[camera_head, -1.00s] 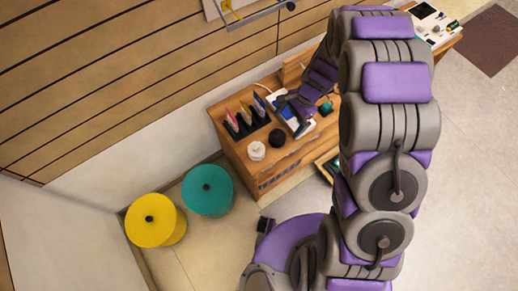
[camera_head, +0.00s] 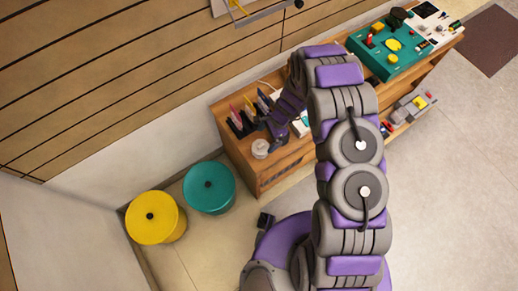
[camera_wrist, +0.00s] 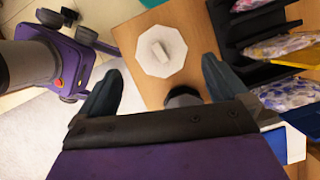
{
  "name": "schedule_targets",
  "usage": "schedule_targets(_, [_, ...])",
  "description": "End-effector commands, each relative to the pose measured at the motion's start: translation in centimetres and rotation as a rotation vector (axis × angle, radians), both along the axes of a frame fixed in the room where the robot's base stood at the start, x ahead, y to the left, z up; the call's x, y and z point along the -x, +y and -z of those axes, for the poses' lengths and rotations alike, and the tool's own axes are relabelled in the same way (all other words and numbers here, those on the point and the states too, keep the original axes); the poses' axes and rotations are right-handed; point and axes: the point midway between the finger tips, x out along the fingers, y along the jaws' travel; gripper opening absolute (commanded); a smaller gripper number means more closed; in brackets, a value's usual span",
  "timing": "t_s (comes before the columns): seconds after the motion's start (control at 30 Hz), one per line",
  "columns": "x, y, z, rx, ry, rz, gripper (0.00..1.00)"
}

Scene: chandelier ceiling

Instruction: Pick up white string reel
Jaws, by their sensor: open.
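The white string reel (camera_head: 261,148) sits on the near left corner of the wooden bench, close to its edge. In the wrist view the reel (camera_wrist: 150,62) is a pale, many-sided disc with a small raised block on top. My gripper (camera_wrist: 160,68) is open and empty, its two dark fingers spread to either side of the reel's lower part in that view. In the head view my gripper (camera_head: 276,128) is just right of the reel, over the bench. I cannot tell its exact height above the reel.
A dark round object (camera_wrist: 183,97) lies between my fingers' bases in the wrist view. A black rack (camera_head: 243,123) with colourful packets stands beside the reel. A green board (camera_head: 388,52) is farther along the bench (camera_head: 240,165). Yellow (camera_head: 155,222) and green (camera_head: 209,187) drums stand on the floor, left.

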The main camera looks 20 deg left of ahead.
Motion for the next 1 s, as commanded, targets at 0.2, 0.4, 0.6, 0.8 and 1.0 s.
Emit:
schedule_targets(0.2, [0.5,0.3,2.6,-0.008,-0.003,0.003,1.0])
schedule_targets(0.4, [0.7,0.6,3.4,-0.008,-0.004,0.002,1.0])
schedule_targets(0.6, [1.1,2.2,5.7,-0.001,-0.003,-0.001,1.0])
schedule_targets(0.8, [1.6,3.0,7.8,-0.003,-0.003,0.003,1.0])
schedule_targets(1.0, [1.6,2.7,7.7,-0.009,-0.005,0.004,1.0])
